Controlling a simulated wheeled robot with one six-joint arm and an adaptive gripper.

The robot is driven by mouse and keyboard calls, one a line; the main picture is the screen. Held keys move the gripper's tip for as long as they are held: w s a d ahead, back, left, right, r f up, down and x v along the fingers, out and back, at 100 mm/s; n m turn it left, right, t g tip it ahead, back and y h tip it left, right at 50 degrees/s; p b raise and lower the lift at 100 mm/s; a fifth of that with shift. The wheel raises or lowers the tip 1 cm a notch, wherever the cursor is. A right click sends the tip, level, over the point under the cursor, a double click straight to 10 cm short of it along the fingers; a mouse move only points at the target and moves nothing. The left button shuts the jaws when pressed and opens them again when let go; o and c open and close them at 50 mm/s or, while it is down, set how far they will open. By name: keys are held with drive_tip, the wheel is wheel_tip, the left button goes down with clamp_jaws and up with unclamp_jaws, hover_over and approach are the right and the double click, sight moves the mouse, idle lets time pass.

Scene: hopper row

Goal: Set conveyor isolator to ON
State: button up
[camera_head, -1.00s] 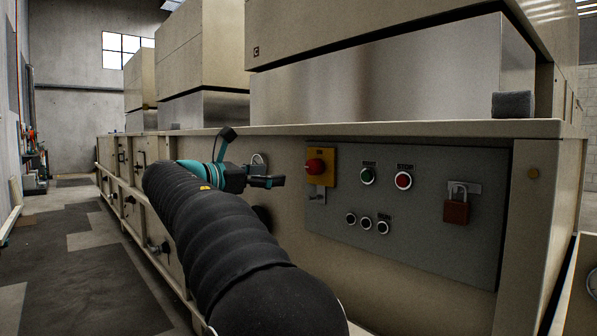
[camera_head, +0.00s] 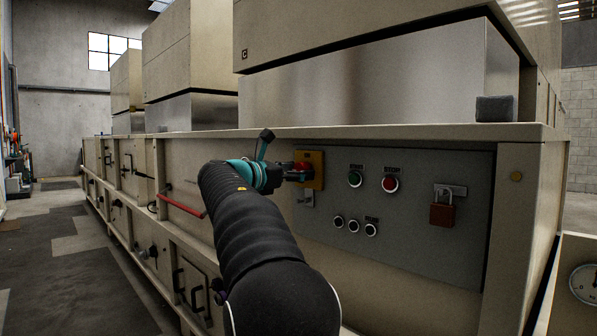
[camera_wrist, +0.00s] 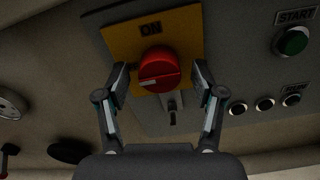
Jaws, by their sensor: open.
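The conveyor isolator is a red rotary knob (camera_wrist: 160,70) on a yellow plate (camera_wrist: 190,32) marked ON at its top. The knob's pale mark lies nearly level, not toward the ON label. My gripper (camera_wrist: 160,84) is open, with one finger on each side of the knob in the wrist view. I cannot tell whether the fingers touch it. In the head view my gripper (camera_head: 298,174) is at the yellow plate (camera_head: 317,170) and covers part of the knob. A metal hasp (camera_wrist: 172,110) hangs below the plate.
The grey panel (camera_head: 400,238) also carries a green START button (camera_head: 355,179), a red STOP button (camera_head: 390,183), several small round buttons and a red padlock (camera_head: 441,215) at right. A red bar handle (camera_head: 182,204) is on the cabinet left of my arm.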

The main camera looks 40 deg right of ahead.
drive_tip(key=shift+d, duration=0.3)
drive_tip(key=c, duration=1.1)
drive_tip(key=shift+c, duration=0.2)
